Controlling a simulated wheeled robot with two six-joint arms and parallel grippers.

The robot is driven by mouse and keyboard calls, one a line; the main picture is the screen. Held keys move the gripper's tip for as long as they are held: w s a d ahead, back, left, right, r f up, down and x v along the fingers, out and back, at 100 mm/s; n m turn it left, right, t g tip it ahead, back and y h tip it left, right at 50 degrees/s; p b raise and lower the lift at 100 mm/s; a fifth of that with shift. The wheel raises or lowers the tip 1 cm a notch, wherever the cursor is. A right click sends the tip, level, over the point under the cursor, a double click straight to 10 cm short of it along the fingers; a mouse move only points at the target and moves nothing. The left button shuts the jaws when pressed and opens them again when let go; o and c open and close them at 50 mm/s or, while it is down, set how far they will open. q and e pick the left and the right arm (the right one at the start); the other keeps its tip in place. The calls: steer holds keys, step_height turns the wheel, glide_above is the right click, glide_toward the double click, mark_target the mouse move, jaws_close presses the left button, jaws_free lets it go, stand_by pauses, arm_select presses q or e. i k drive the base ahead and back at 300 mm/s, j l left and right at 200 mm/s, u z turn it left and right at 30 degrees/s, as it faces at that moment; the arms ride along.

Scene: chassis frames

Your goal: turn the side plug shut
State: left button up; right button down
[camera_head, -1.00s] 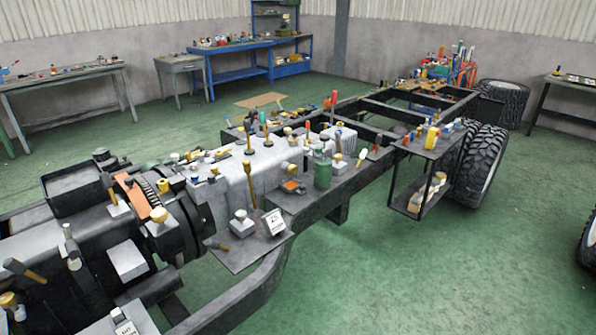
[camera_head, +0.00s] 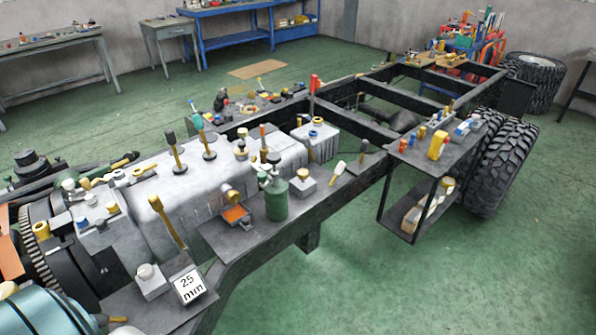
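The grey gearbox housing (camera_head: 185,190) lies along the chassis frame in the left half of the head view. A round brass-coloured fitting (camera_head: 231,196) sits on its near side, just above a small orange tray (camera_head: 236,214); it may be the side plug, but I cannot tell, nor how far it is turned. Neither of my grippers is in view.
Hammers and small parts stand on the housing. A rear shelf (camera_head: 418,160) and tyre (camera_head: 497,165) are at right. Green floor (camera_head: 420,285) is clear at front right.

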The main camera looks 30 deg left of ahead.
mark_target(233, 197)
steer(key=i+u, duration=0.2)
steer(key=i, duration=0.2)
steer(key=i+l+u, duration=0.2)
steer(key=i, duration=0.25)
steer(key=i+l+u, duration=0.15)
steer(key=i, duration=0.25)
steer(key=i+l+u, duration=0.1)
steer(key=u, duration=0.3)
steer(key=i+l+u, duration=0.2)
steer(key=u, duration=0.25)
steer(key=i+l+u, duration=0.2)
steer(key=u, duration=0.2)
steer(key=i+l+u, duration=0.1)
steer(key=l+u, duration=0.2)
steer(key=u, duration=0.15)
steer(key=l+u, duration=0.25)
steer(key=u, duration=0.15)
steer(key=i, duration=0.05)
